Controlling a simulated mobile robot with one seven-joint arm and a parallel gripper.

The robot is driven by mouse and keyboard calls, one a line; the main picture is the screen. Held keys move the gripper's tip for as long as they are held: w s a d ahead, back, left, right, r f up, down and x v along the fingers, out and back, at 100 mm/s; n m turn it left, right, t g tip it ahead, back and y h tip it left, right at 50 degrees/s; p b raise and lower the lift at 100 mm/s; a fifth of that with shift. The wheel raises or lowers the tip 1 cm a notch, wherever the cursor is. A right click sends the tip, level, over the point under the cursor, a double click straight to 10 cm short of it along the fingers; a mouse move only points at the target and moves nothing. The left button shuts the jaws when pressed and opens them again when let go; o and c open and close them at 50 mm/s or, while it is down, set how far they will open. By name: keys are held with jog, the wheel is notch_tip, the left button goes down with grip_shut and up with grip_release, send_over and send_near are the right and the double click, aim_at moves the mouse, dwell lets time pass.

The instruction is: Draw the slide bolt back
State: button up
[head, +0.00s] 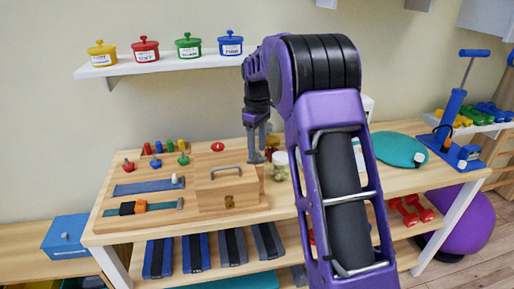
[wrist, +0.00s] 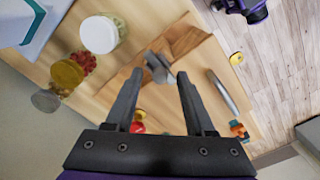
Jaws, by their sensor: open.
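A wooden box (head: 226,194) with a metal handle and a brass latch stands on the board on the table. In the wrist view the box's handle (wrist: 222,94) is at the right. A small grey metal piece (wrist: 157,67) shows by the box's side; it looks like the slide bolt, but its shape is unclear. My gripper (head: 257,159) is above the box's back right corner. In the wrist view my gripper (wrist: 160,75) is open, with the grey piece between the fingertips in the picture. I cannot tell whether they touch it.
Jars (wrist: 100,34) stand close to the right of the box. A board with pegs, a blue slider (head: 148,187) and a strap with an orange buckle (head: 141,207) lies left of it. A teal cushion (head: 399,150) is further right. A shelf (head: 160,65) with pots hangs behind.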

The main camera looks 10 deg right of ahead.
grip_shut()
dwell(1.4)
